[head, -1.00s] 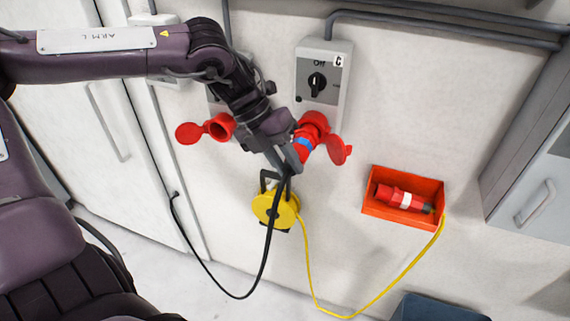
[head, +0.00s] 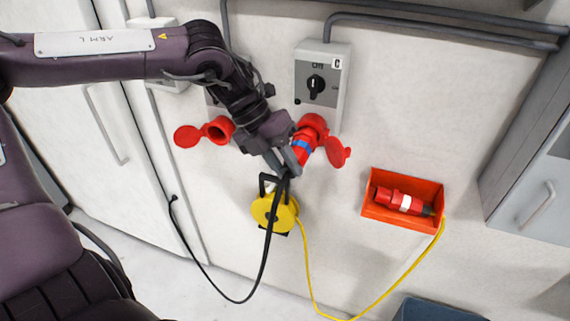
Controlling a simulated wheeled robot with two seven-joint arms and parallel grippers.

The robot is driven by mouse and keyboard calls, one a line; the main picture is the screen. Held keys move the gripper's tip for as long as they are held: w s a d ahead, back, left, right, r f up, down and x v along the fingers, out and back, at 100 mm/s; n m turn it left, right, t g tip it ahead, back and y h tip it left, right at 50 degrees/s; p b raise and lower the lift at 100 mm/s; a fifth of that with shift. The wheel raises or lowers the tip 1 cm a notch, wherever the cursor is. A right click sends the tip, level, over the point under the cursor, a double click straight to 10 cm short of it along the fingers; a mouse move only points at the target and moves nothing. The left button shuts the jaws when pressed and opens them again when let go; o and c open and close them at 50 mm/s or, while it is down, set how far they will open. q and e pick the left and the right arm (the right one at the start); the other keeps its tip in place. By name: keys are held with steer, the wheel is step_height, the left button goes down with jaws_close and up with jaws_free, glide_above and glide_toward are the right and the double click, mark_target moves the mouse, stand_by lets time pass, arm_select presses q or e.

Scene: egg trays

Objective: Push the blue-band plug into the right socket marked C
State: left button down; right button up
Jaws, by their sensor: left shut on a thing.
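The grey switch box marked C (head: 323,75) is on the wall at the upper middle of the head view. Its red socket (head: 316,122) hangs below it, with the red lid (head: 337,152) open to the right. The red plug with the blue band (head: 302,146) is at the mouth of this socket, tilted in line with it. I cannot tell how deep it sits. My left gripper (head: 284,163) is shut on the plug's rear end, where the black cable (head: 267,250) leaves it. My right gripper is not in view.
Another red socket (head: 218,129) with an open lid is to the left, partly behind my left arm. A yellow cable reel (head: 274,211) hangs below. An orange bin (head: 402,217) holds a red plug with a white band (head: 400,199) on a yellow cable (head: 378,296).

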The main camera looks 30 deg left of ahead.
arm_select(q)
steer(key=shift+w+a+b, duration=0.2)
steer(key=shift+w+b, duration=0.15)
steer(key=shift+w, duration=0.35)
stand_by(0.4)
steer(key=shift+w+r, duration=0.1)
steer(key=shift+w, duration=0.2)
steer(key=c, duration=1.8)
jaws_free()
steer(key=shift+a, duration=0.1)
steer(key=o, duration=0.7)
steer(key=shift+w, duration=0.1)
